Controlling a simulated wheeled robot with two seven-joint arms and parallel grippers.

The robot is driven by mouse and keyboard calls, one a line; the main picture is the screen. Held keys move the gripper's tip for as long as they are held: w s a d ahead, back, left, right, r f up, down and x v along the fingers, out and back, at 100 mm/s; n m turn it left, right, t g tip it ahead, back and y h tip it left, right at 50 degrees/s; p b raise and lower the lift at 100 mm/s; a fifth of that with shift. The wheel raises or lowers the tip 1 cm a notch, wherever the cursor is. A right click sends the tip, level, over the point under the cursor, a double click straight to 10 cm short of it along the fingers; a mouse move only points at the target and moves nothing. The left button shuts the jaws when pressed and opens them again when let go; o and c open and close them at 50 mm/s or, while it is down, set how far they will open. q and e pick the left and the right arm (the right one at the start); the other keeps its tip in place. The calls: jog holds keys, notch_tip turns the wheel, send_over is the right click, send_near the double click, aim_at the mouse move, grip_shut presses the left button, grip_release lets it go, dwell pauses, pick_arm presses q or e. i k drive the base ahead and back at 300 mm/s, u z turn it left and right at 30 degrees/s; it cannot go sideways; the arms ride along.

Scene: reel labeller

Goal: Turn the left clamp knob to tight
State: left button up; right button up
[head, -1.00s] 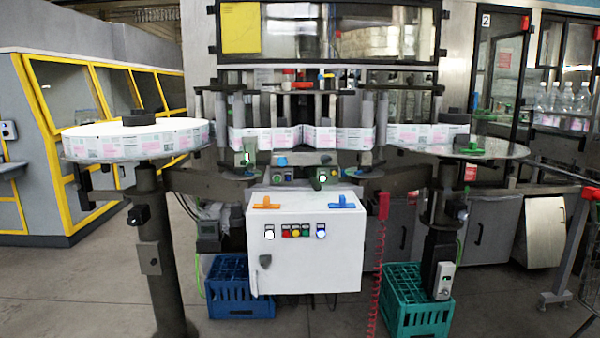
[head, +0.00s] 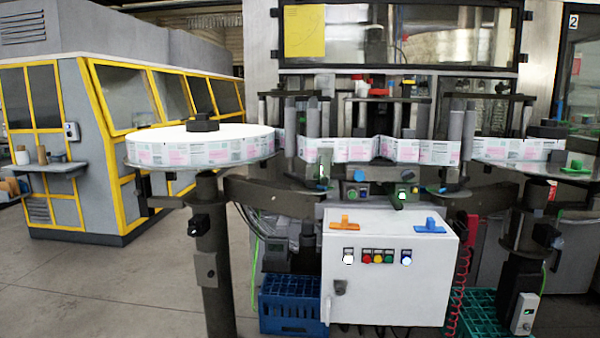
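The labeller stands in front of me. At its left a wide label reel (head: 205,150) lies flat on a stand, with a black knob (head: 201,123) on top at its middle. An orange T-shaped handle (head: 344,223) and a blue T-shaped handle (head: 430,226) are on the upper part of the white control box (head: 390,290). A black knob (head: 547,129) is also on top of the right reel (head: 515,150). No markings show which is the left clamp knob or how tight any is. Neither of my grippers is in view.
A blue crate (head: 290,318) is on the floor below the left of the control box, and a green crate (head: 480,318) is at its right. A red coiled cord (head: 461,280) hangs there. A grey-yellow cabinet (head: 120,200) stands at left. The floor (head: 120,290) at front left is clear.

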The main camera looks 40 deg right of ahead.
aim_at(359, 175)
jog(key=z, duration=0.2)
jog(key=i, duration=0.85)
jog(key=z, duration=0.65)
